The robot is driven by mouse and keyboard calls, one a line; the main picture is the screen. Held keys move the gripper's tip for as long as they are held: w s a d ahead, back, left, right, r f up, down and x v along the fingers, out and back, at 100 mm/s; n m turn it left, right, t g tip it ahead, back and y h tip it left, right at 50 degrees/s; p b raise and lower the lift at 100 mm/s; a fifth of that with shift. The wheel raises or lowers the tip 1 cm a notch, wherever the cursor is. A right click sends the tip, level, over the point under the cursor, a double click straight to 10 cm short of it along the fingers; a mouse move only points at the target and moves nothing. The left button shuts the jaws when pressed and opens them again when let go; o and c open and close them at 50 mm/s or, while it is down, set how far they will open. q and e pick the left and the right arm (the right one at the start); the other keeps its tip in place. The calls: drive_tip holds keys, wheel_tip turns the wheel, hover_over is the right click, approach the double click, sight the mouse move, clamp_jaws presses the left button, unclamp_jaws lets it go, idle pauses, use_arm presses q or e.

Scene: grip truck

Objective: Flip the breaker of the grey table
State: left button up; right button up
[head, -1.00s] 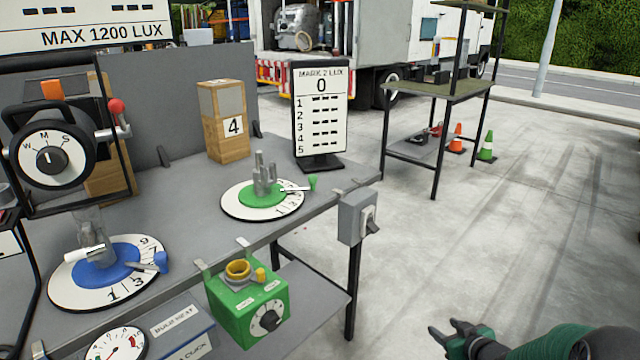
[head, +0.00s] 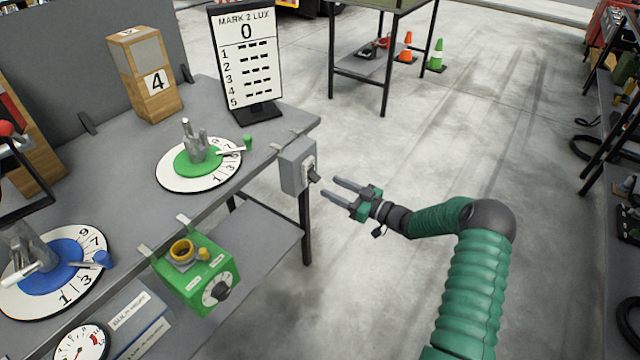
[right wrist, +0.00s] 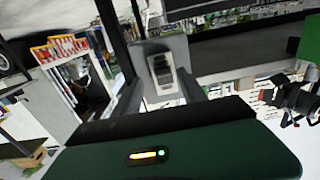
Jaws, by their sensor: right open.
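The grey table (head: 110,190) stands at the left in the head view. A grey breaker box (head: 294,165) with a dark lever (head: 313,175) hangs at its right corner. My right gripper (head: 330,188) is open and empty, just right of the lever, its two fingers pointing at it with a small gap that is hard to judge. In the right wrist view the breaker (right wrist: 160,72) shows ahead, between the two fingers. Which way its lever is set is hard to tell there. My left gripper is not in view.
On the table are a green dial (head: 198,163), a blue dial (head: 55,270), a wooden box marked 4 (head: 145,75) and a MARK 2 LUX board (head: 247,62). A green box (head: 197,275) hangs at the front edge.

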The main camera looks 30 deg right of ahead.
sight(314, 177)
drive_tip(key=x, duration=0.5)
drive_tip(key=shift+w+a+r+b, duration=0.1)
drive_tip(key=shift+a+r+b, duration=0.05)
drive_tip(key=shift+a+b, duration=0.2)
drive_tip(key=shift+d, duration=0.3)
drive_tip(key=c, duration=0.5)
drive_tip(key=shift+a, duration=0.1)
clamp_jaws()
